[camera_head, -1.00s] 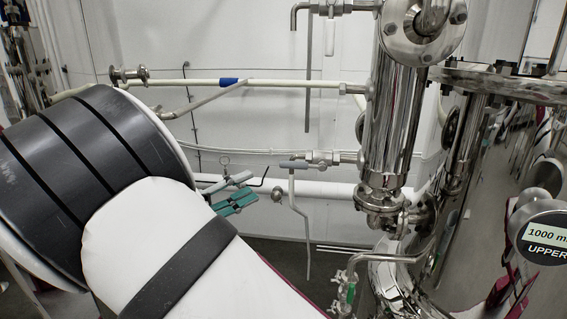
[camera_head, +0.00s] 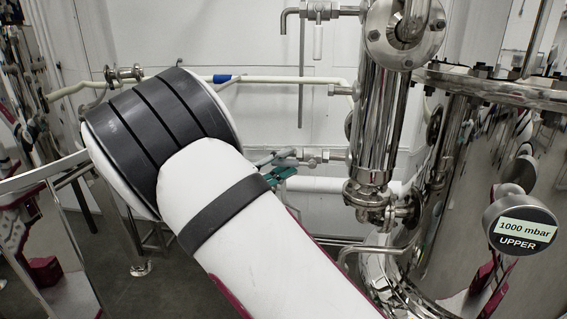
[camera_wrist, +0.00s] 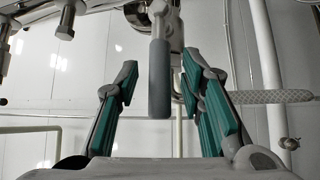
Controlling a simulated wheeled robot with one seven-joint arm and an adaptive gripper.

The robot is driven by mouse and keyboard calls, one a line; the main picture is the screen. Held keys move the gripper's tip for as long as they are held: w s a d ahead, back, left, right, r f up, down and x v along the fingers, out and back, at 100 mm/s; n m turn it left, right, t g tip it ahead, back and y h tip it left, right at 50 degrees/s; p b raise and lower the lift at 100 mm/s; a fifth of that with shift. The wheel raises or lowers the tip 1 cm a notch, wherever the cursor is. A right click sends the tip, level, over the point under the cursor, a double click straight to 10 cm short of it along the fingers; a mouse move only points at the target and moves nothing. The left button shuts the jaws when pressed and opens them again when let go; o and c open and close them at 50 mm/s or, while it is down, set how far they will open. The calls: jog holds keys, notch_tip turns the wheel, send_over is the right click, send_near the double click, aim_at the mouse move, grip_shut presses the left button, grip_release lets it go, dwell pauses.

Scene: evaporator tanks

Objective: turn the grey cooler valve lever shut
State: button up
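The grey lever (camera_wrist: 160,78) of a valve hangs from the top of the wrist view, in the gap between my two fingers. My gripper (camera_wrist: 158,88) is open, with a teal-padded finger on each side of the lever and visible space on both sides. I cannot tell whether the fingertips reach around it in depth. In the head view my gripper (camera_head: 277,171) shows only as a bit of teal behind my arm, close to the valve on the wall pipe (camera_head: 311,160). My arm hides most of the lever there.
A polished steel column (camera_head: 380,120) and a large tank (camera_head: 465,180) stand close on the right. A cream pipe with a blue band (camera_head: 226,78) runs along the white wall. Another valve with a hanging pale handle (camera_head: 318,42) is higher up. A metal rail (camera_head: 45,172) is at left.

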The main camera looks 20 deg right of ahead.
grip_shut()
